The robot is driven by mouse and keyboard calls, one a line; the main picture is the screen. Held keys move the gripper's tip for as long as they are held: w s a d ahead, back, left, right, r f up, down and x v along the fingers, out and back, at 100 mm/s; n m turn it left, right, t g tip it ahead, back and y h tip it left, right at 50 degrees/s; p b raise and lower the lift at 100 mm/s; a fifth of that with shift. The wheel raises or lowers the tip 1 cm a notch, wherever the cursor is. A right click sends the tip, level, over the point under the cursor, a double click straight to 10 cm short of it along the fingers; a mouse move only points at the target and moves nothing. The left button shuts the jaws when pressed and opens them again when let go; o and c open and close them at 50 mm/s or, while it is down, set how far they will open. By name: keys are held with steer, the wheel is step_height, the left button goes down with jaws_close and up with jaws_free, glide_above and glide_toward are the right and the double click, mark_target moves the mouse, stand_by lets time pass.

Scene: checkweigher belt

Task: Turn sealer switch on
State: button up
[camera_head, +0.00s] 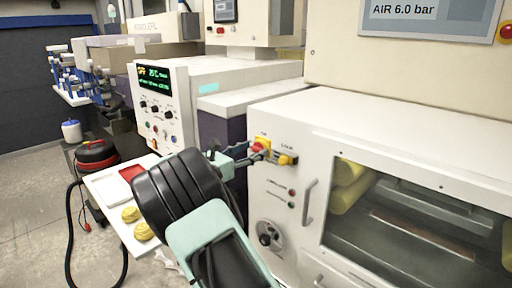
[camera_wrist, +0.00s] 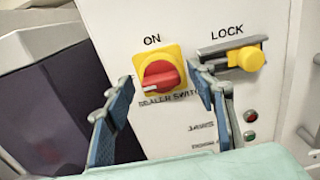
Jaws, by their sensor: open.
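The sealer switch (camera_wrist: 161,75) is a red rotary knob on a yellow square plate, with "ON" printed above it and "SEALER SWITCH" partly hidden below. Its white mark points to the lower left in the wrist view, away from "ON". In the head view the switch (camera_head: 261,145) sits on the upper left of the white cabinet front, partly behind my gripper. My gripper (camera_wrist: 160,98) is open and empty, with one blue-padded finger on each side of the knob's lower part. I cannot tell whether the right fingertip touches the knob.
A yellow lock handle (camera_wrist: 247,58) sits close to the right of the switch. Several indicator buttons (camera_head: 291,192), a grey door handle (camera_head: 309,203) and a round dial (camera_head: 269,235) are on the same cabinet. A white tray (camera_head: 103,188) with yellow items is at left.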

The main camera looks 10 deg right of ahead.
steer(key=shift+x, duration=0.95)
steer(key=c, duration=1.2)
steer(key=shift+o, duration=0.2)
